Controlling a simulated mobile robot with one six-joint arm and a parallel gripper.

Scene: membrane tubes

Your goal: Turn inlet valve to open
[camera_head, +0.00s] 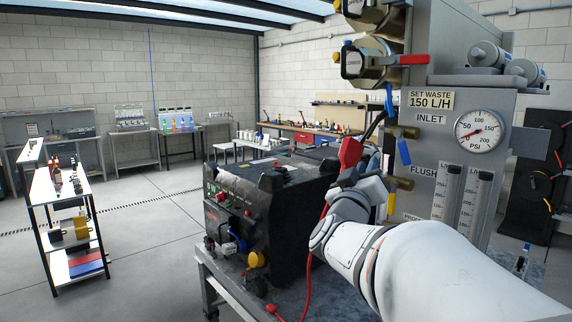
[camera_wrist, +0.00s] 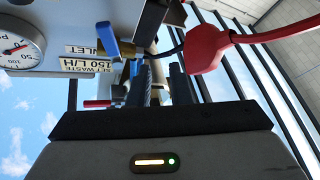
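The inlet valve is a brass fitting (camera_head: 403,132) on the grey panel under the INLET label (camera_head: 431,118). Its blue lever (camera_head: 404,153) hangs down, slightly tilted. In the wrist view the blue lever (camera_wrist: 106,38) and brass body (camera_wrist: 126,50) show at the upper left, beyond my fingers. My gripper (camera_wrist: 160,85) has its two dark fingers apart, with a gap between them and nothing clearly held. In the head view my gripper (camera_head: 374,164) is left of the valve and partly hidden by my wrist. I cannot see contact with the lever.
A red connector (camera_wrist: 207,48) with a red cable is close beside my fingers; it also shows in the head view (camera_head: 350,152). Lower on the panel are the FLUSH valve (camera_head: 403,183) and flow meters. A red lever (camera_head: 413,60) is above. A black machine (camera_head: 265,205) stands left.

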